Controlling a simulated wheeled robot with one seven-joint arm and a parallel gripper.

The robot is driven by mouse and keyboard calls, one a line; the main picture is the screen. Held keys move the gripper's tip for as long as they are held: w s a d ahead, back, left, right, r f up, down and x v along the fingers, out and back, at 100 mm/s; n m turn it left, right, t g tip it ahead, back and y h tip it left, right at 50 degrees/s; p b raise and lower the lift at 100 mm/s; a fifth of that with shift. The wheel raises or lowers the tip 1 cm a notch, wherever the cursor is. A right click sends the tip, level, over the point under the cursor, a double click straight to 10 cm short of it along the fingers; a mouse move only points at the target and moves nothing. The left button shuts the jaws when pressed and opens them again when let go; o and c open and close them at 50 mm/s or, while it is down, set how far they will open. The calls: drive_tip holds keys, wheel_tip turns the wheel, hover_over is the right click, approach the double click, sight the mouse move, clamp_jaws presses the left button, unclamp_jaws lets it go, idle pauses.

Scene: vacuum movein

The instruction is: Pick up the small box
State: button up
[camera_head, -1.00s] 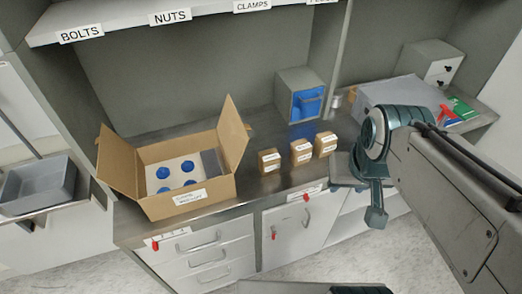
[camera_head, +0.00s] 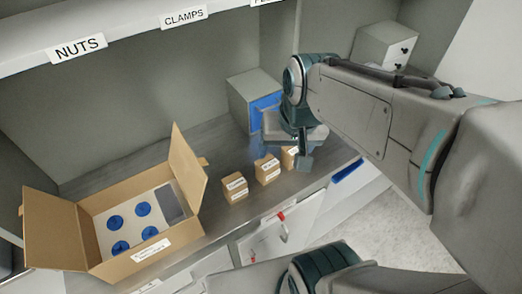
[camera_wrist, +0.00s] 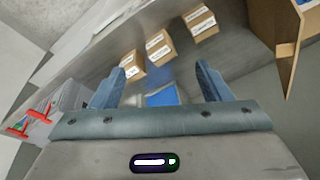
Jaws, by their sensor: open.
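Three small brown cardboard boxes with white labels stand in a row on the metal bench. In the head view they are the left one (camera_head: 235,187), the middle one (camera_head: 267,171) and the right one (camera_head: 288,157), which my arm's end partly hides. My gripper (camera_head: 300,157) is close by the right box. In the wrist view my gripper (camera_wrist: 163,80) has its two blue-grey fingers wide apart with nothing held. The three boxes (camera_wrist: 124,68) (camera_wrist: 160,48) (camera_wrist: 199,22) lie beyond the fingertips. The label words are too small to read.
A large open carton (camera_head: 112,272) with blue round parts inside stands left of the small boxes. A grey cabinet (camera_head: 238,98) with a blue front is behind my gripper. A shelf (camera_head: 120,35) labelled NUTS and CLAMPS runs above. A red-handled door (camera_head: 270,242) is below the bench.

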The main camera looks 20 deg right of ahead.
drive_tip(key=w+f+m+g+y, duration=0.1)
drive_tip(key=w+f+m+g, duration=0.15)
drive_tip(key=w+m, duration=0.35)
drive_tip(key=m+g+b, duration=0.1)
drive_tip(key=m, duration=0.5)
approach(268, 162)
wheel_tip(268, 162, down, 7)
drive_tip(key=shift+w+f, duration=0.15)
drive_tip(key=f, duration=0.1)
drive_tip(key=a+f, duration=0.1)
drive_tip(key=f, duration=0.1)
drive_tip(key=s+f, duration=0.1)
drive_tip(key=shift+a+f, duration=0.15)
drive_tip(key=shift+a, duration=0.2)
drive_tip(key=shift+f, duration=0.55)
drive_tip(key=c, duration=1.2)
